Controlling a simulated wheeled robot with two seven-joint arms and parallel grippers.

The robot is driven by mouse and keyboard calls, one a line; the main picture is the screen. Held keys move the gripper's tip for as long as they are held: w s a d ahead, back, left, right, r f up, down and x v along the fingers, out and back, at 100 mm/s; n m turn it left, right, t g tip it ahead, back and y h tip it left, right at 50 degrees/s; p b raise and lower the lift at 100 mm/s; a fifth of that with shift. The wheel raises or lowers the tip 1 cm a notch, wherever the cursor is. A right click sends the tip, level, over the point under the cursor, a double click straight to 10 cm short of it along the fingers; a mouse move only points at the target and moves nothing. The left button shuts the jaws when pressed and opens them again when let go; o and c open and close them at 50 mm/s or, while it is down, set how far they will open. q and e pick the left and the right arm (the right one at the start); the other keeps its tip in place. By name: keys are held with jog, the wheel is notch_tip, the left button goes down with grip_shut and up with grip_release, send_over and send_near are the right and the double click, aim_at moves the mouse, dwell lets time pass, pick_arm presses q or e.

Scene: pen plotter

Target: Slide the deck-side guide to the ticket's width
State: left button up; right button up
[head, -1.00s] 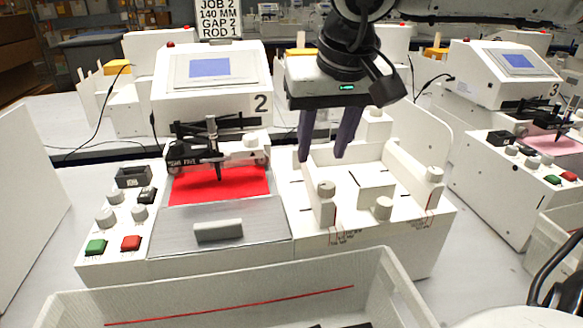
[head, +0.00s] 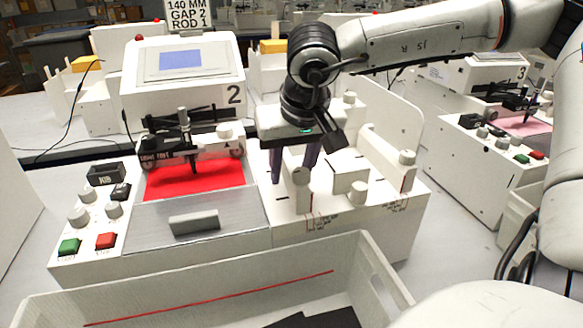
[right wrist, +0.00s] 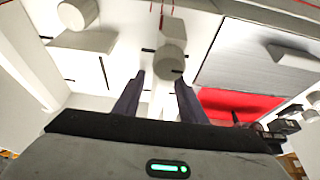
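The deck-side guide (head: 301,196) is a white upright plate with a round grey knob, on the left of the white tray (head: 257,212) beside the deck. The knob (right wrist: 170,58) also shows in the right wrist view. My right gripper (head: 293,168) is low over this guide, just behind the knob. Its two dark fingers (right wrist: 158,95) are apart, with the guide's white part between them; I cannot tell whether they touch it. The other guide (head: 406,172) stands at the tray's right. The sign (head: 187,13) reads 140 MM, GAP 2, ROD 1. My left gripper is not in view.
A white block (head: 350,172) with a knob (head: 358,190) stands between the guides. The red-bedded deck (head: 195,181) and a control panel lie left. A white bin (head: 385,290) with dark pieces is in front. Plotter 3 (head: 490,150) stands right.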

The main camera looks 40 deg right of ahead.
grip_shut()
jog(key=shift+s+d, duration=0.35)
jog(key=shift+d, duration=0.25)
jog(key=shift+o, duration=0.5)
grip_release()
jog(key=v, duration=1)
jog(key=shift+r, duration=0.15)
jog(key=shift+s, duration=0.1)
